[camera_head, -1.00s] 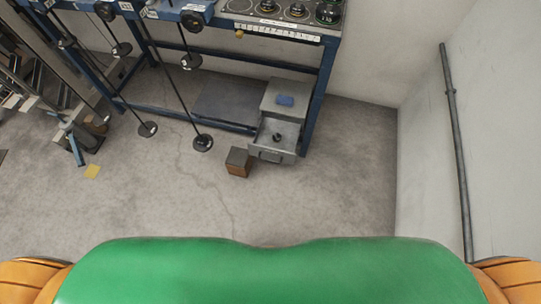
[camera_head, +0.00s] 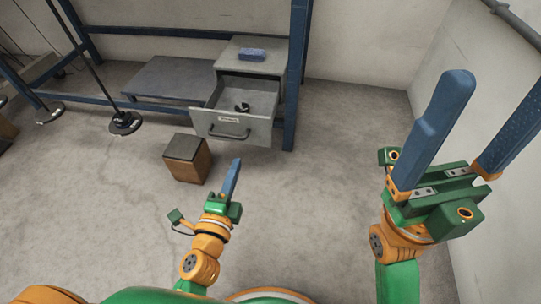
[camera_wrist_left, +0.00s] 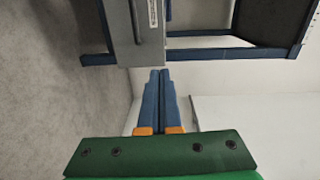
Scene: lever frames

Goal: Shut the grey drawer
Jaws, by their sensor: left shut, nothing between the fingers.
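The grey drawer (camera_head: 232,126) is pulled out of a small grey cabinet (camera_head: 262,58) under the blue frame. Its front has a dark handle (camera_head: 230,134) and a small label, and a small dark object (camera_head: 242,107) lies inside. My left gripper (camera_head: 236,163) is shut and empty, in front of the drawer and apart from it in the head view. In the left wrist view its blue fingers (camera_wrist_left: 160,73) are together, near a grey labelled panel (camera_wrist_left: 149,32) that looks like the drawer front. My right gripper (camera_head: 500,95) is open and empty at the right.
A brown box with a dark top (camera_head: 187,158) stands on the floor left of the drawer front. A blue block (camera_head: 251,54) lies on the cabinet. A blue post (camera_head: 298,75) stands right of the cabinet. The floor between post and right wall is clear.

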